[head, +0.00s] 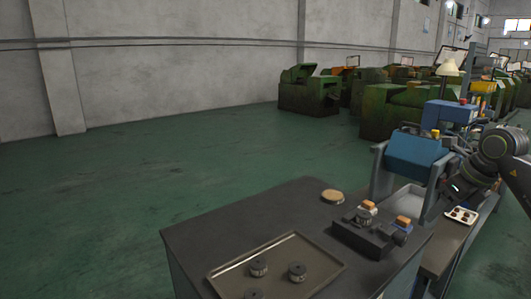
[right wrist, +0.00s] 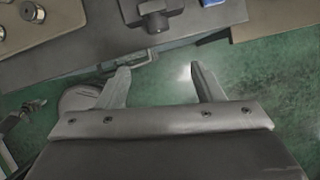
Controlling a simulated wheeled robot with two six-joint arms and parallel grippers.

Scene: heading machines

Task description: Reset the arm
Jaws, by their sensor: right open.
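My right arm (head: 492,152) comes in from the right edge of the head view, bent beside the blue machine. My right gripper (right wrist: 162,84) shows in the right wrist view with its two fingers spread apart and nothing between them. Its fingers lie over the green floor, just off the edge of the dark workbench (right wrist: 105,55). In the head view the gripper end is small and dark, so its fingers are hard to make out. My left gripper is not in view.
The workbench carries a tray (head: 225,273) with several round metal parts, a dark vise (head: 368,235) and a round tan disc (head: 332,196). A blue machine (head: 415,153) stands behind it. Green machines (head: 309,92) line the back. Floor at left is clear.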

